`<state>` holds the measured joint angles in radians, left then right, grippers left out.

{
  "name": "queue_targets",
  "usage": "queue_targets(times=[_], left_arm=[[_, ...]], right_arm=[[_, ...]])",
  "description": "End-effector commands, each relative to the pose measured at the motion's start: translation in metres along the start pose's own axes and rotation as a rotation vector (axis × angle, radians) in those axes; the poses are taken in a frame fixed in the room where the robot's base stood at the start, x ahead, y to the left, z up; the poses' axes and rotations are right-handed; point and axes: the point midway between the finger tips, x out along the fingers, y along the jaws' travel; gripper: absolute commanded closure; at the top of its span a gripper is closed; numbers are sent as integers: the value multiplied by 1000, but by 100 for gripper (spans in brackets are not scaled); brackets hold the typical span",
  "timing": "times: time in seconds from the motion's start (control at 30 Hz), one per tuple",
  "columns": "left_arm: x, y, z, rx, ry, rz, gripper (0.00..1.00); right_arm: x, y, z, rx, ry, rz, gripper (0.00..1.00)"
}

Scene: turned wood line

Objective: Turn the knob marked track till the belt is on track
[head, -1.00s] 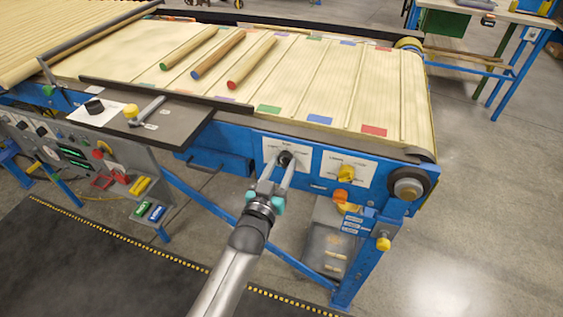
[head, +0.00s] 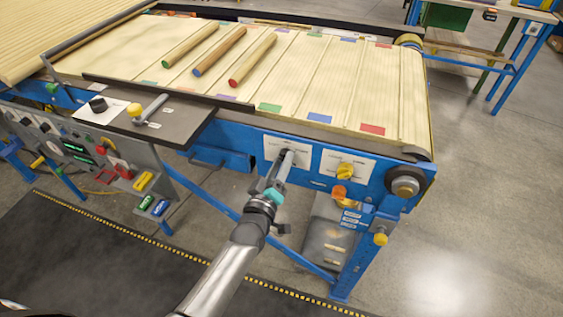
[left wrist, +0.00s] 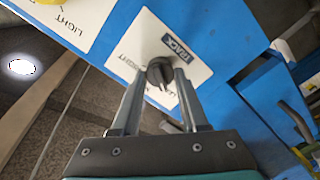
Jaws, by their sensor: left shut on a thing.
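The dark knob marked TRACK (left wrist: 159,71) sits on a white plate on the blue frame in the left wrist view. My left gripper (head: 286,160) is shut on it, one finger on each side, and looks rolled nearly edge-on in the head view. There the fingers mostly hide the knob. The pale slatted belt (head: 340,84) carries coloured patches. I cannot tell from its edge whether it runs true. My right gripper is not in view.
A yellow knob (head: 345,171) on its own white plate is just right of the gripper. Three wooden rods (head: 252,60) lie on the belt. A control panel (head: 62,137) with buttons stands at the left. The grey floor (head: 480,210) at right is clear.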

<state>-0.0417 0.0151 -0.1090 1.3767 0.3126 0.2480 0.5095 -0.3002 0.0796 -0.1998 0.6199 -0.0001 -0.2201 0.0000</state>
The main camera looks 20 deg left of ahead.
Motion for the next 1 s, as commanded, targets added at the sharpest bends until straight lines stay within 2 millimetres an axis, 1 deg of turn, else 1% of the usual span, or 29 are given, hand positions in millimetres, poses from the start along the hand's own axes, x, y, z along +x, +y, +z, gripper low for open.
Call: queue_targets(times=[0.2,0.57,0.6,0.87,1.0], left_arm=[[0,0,0,-33,-1,-1,100],[0,0,1,-39,-1,-1,100],[0,0,1,-39,-1,-1,55],[0,0,0,-37,-1,-1,26],[0,0,0,-37,-1,0,26]], right_arm=[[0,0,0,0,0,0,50],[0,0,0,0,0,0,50],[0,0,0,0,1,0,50],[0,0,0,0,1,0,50],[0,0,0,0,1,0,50]])
